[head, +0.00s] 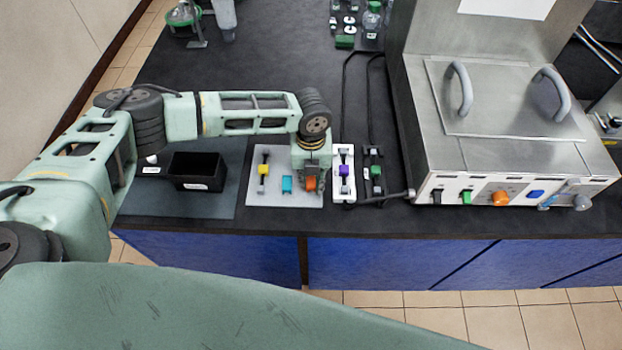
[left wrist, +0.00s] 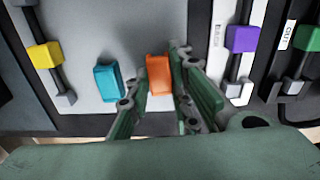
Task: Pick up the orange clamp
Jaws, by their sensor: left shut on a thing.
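The orange clamp (left wrist: 159,74) is a small block between the fingers of my left gripper (left wrist: 160,85) in the left wrist view. In the head view the orange clamp (head: 310,184) shows just below my left gripper (head: 311,176), over the right part of a light grey plate (head: 255,199). The gripper is shut on the clamp. I cannot tell whether the clamp touches the plate. My right gripper is not in view.
A teal clamp (head: 286,184) and a yellow clamp (head: 263,169) are left of the orange one. A purple clamp (head: 344,170) on a white strip and a green clamp (head: 376,171) are to its right. A black bin (head: 197,184) stands left; a steel bath (head: 510,137) stands right.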

